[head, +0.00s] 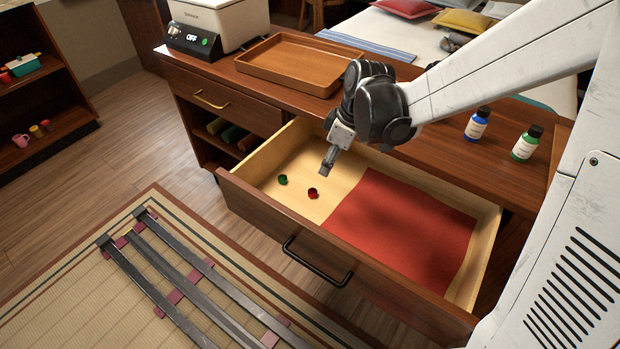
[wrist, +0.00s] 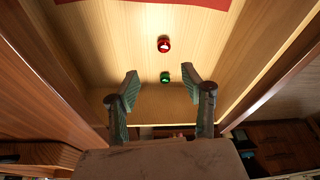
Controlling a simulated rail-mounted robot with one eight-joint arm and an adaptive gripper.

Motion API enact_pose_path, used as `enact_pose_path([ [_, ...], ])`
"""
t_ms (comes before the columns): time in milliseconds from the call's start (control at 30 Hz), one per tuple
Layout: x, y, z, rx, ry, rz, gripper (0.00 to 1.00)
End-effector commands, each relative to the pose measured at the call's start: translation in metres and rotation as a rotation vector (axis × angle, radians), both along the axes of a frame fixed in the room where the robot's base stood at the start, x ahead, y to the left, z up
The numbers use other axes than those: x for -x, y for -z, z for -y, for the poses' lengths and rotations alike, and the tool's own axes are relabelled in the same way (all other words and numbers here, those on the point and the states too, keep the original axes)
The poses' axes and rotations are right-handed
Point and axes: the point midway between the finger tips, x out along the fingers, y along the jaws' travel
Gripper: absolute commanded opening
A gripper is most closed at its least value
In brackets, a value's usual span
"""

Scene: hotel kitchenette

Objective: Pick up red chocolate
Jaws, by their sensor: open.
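The red chocolate (head: 313,193) is a small round piece lying on the bare wooden floor of the open drawer (head: 440,296), left of a red cloth. A similar green chocolate (head: 283,180) lies to its left. In the wrist view the red chocolate (wrist: 164,45) is beyond the green one (wrist: 165,77), both roughly in line with the gap between the fingers. My gripper (head: 326,169) is above the drawer, near both pieces and touching neither. In the wrist view its two fingers (wrist: 164,92) are spread with nothing between them.
The red cloth (head: 401,229) covers the drawer's right part. The drawer's walls and its front with a black handle (head: 317,262) surround the pieces. On the counter above are a wooden tray (head: 300,64), a blue bottle (head: 477,124) and a green bottle (head: 526,144).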

Motion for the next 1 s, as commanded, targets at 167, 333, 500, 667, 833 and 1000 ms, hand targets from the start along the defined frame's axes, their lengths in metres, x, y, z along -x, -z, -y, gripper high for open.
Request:
enact_pose_path([
  [167,-0.004,0.033,-0.008,0.001,-0.001,0.001,0.44],
  [333,-0.007,0.060,-0.015,0.000,0.001,0.001,0.44],
  [500,-0.009,0.074,-0.019,0.001,0.001,0.001,0.44],
  [667,-0.009,0.079,-0.021,0.001,0.001,0.001,0.44],
  [833,-0.009,0.096,-0.030,0.000,0.001,0.001,0.44],
  [1000,-0.010,0.119,-0.038,0.000,0.001,0.001,0.44],
])
